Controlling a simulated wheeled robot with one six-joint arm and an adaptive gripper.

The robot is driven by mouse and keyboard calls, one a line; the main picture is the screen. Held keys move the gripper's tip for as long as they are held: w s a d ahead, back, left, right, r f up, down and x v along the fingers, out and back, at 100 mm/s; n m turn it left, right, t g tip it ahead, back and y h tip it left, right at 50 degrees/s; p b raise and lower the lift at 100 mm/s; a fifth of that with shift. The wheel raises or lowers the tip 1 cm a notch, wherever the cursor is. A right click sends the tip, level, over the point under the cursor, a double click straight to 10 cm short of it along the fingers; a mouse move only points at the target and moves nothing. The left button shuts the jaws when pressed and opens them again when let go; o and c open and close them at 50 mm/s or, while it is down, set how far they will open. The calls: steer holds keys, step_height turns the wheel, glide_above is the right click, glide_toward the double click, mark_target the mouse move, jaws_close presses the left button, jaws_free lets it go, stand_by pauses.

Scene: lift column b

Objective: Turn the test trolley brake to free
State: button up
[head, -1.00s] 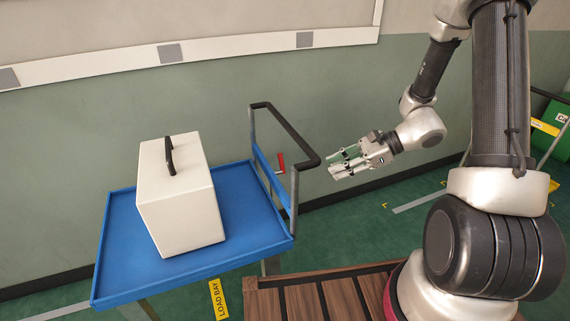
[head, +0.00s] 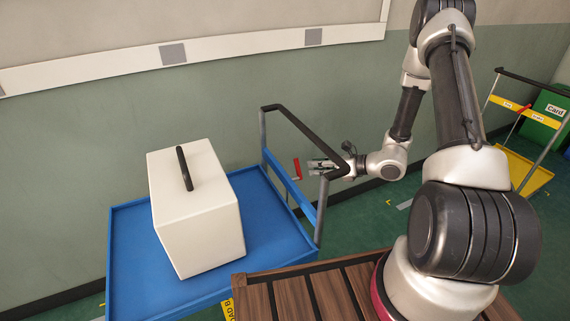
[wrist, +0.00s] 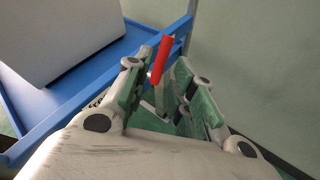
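The blue trolley (head: 125,245) carries a black-topped push handle (head: 297,122) on its right side. A red brake lever (head: 297,169) stands at that handle's frame, above a blue crossbar (head: 282,172). My gripper (head: 316,164) is just right of the lever, partly hidden behind the handle. In the wrist view my gripper (wrist: 160,72) is open, with green-padded fingers. The red lever (wrist: 160,58) shows between and just beyond the fingertips, tilted, with no clear contact. No brake markings are legible on this trolley.
A white case (head: 200,225) with a black handle sits on the trolley bed. A slatted wooden surface (head: 300,295) is in front. A yellow trolley (head: 530,170) and a green bin (head: 548,108) stand at the right. The wall is behind.

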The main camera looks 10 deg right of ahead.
mark_target(298, 167)
steer(key=x, duration=0.8)
steer(key=shift+w+f, duration=0.1)
steer(key=shift+w, duration=0.1)
steer(key=shift+c, duration=0.4)
jaws_close()
